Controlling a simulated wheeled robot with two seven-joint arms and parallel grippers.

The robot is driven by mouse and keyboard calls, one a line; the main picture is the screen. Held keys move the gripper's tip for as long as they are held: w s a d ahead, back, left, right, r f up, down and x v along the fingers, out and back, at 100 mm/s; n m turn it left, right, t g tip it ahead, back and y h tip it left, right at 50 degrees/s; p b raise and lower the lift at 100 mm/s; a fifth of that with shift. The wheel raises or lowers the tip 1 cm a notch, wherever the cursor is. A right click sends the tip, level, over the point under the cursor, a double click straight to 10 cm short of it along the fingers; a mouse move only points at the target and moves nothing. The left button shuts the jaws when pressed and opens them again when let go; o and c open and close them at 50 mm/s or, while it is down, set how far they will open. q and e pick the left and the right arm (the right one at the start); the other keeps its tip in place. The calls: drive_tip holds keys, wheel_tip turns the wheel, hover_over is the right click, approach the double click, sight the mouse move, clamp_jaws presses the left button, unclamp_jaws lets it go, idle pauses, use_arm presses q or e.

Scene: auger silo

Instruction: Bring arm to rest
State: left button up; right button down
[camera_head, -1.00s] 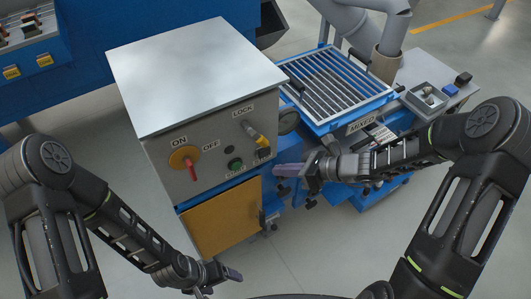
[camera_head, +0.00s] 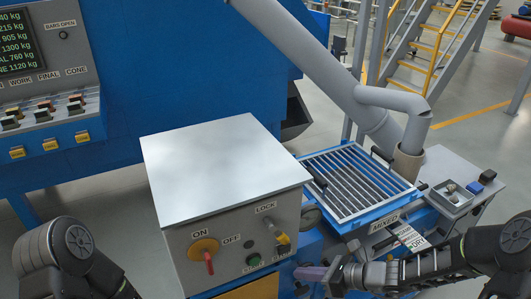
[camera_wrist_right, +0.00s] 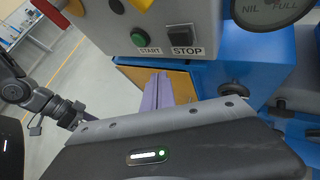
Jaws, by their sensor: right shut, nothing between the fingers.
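My right gripper (camera_head: 310,272) is in front of the grey control box (camera_head: 225,165), low at its right side, near the START button. Its purple fingers (camera_wrist_right: 157,92) are shut with nothing between them. In the right wrist view they lie before the yellow-brown door panel (camera_wrist_right: 185,88) below the START and STOP buttons. I cannot tell whether they touch it. My left arm (camera_head: 70,255) shows at the lower left of the head view, its gripper out of the picture.
A barred blue hopper (camera_head: 360,180) and a side table (camera_head: 455,175) with a small grey tray (camera_head: 450,196) stand right. A console (camera_head: 45,80) is at the left.

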drive_tip(key=s+d+f+n+g+h, duration=0.3)
drive_tip(key=s+f+n+g+h, duration=0.25)
drive_tip(key=s+f+n, duration=0.85)
drive_tip(key=s+a+f+n, duration=0.4)
drive_tip(key=s+a+n, duration=0.4)
drive_tip(key=a+n, duration=0.2)
drive_tip(key=shift+a+n+h, duration=0.15)
drive_tip(key=shift+n+h, duration=0.3)
drive_tip(key=shift+n, duration=0.05)
drive_tip(key=shift+f, duration=0.1)
